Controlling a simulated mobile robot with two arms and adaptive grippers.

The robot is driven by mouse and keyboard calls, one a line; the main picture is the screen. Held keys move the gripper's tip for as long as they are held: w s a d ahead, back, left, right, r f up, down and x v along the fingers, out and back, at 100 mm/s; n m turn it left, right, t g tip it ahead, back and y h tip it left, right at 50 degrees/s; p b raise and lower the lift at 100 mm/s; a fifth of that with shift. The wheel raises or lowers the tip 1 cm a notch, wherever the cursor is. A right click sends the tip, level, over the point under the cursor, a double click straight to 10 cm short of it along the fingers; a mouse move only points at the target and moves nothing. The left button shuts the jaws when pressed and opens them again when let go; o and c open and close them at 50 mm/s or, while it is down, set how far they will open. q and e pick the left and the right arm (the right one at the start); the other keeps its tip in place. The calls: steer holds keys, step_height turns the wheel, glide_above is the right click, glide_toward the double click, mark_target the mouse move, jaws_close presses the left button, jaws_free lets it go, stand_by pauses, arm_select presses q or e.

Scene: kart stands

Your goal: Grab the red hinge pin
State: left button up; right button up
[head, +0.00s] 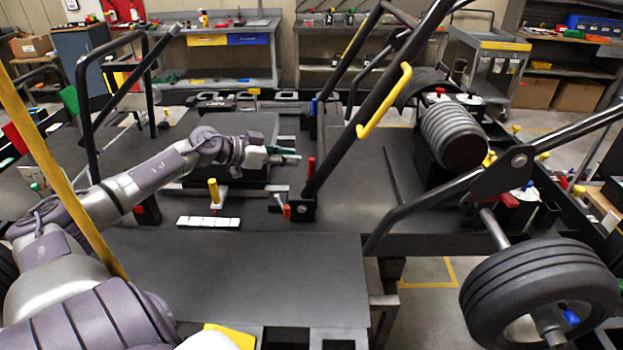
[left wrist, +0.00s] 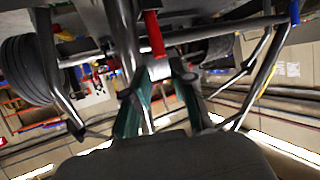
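The red hinge pin (head: 311,166) stands upright at the foot of the black tube frame on the kart stand, just right of my left gripper in the head view. My left gripper (head: 293,155) reaches in from the left, with a small gap showing between its tip and the pin. In the left wrist view the red pin (left wrist: 154,34) shows beyond the fingertips. The green-sided fingers of the left gripper (left wrist: 160,78) are spread apart, with nothing held between them. My right gripper is not in view.
The black tube frame (head: 345,130) slopes up close right of the pin. A yellow-handled clamp (head: 214,192) and an orange-tipped part (head: 286,211) are near my left gripper. The dark plate (head: 230,275) in front is mostly clear. A wheel (head: 540,290) stands at the right.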

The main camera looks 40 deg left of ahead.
arm_select(q)
steer(key=shift+w+d, duration=0.15)
steer(key=shift+w, duration=0.05)
steer(key=shift+f+p+x, duration=0.15)
steer(key=shift+f+x, duration=0.1)
steer(key=shift+x, duration=1.05)
steer(key=shift+f+p+x, duration=0.15)
steer(key=shift+f+x, duration=0.1)
steer(key=shift+x, duration=1.05)
steer(key=shift+s, duration=0.1)
jaws_close()
